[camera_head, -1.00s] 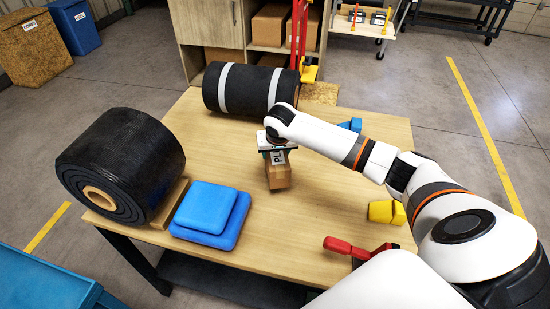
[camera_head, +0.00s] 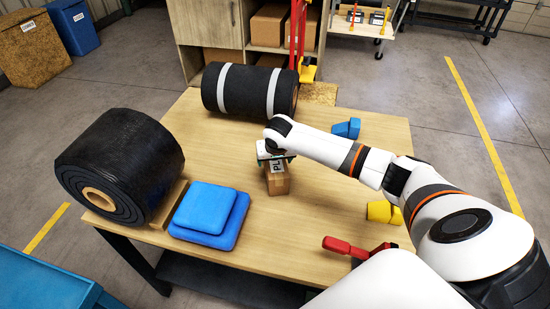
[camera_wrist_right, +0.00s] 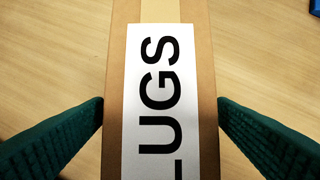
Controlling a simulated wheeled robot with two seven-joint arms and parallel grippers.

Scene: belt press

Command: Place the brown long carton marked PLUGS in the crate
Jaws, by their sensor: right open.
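The brown long carton (camera_head: 279,186) stands on the wooden table near its middle, its white label facing up. In the right wrist view the carton (camera_wrist_right: 205,70) fills the middle, and the label reads "LUGS" with its start cut off. My right gripper (camera_head: 274,159) is just above the carton and hides part of its top. Its green fingers (camera_wrist_right: 160,108) are open, one along each long side of the carton; I cannot tell if they touch it. My left gripper is not in view. I cannot identify the crate with certainty; a blue edge (camera_head: 45,280) shows at the lower left.
A black roll (camera_head: 120,160) and blue pads (camera_head: 212,208) lie left on the table. A banded black roll (camera_head: 245,90) lies at the back. A blue piece (camera_head: 346,128), a yellow piece (camera_head: 380,211) and a red-handled clamp (camera_head: 345,246) lie right. Table around the carton is clear.

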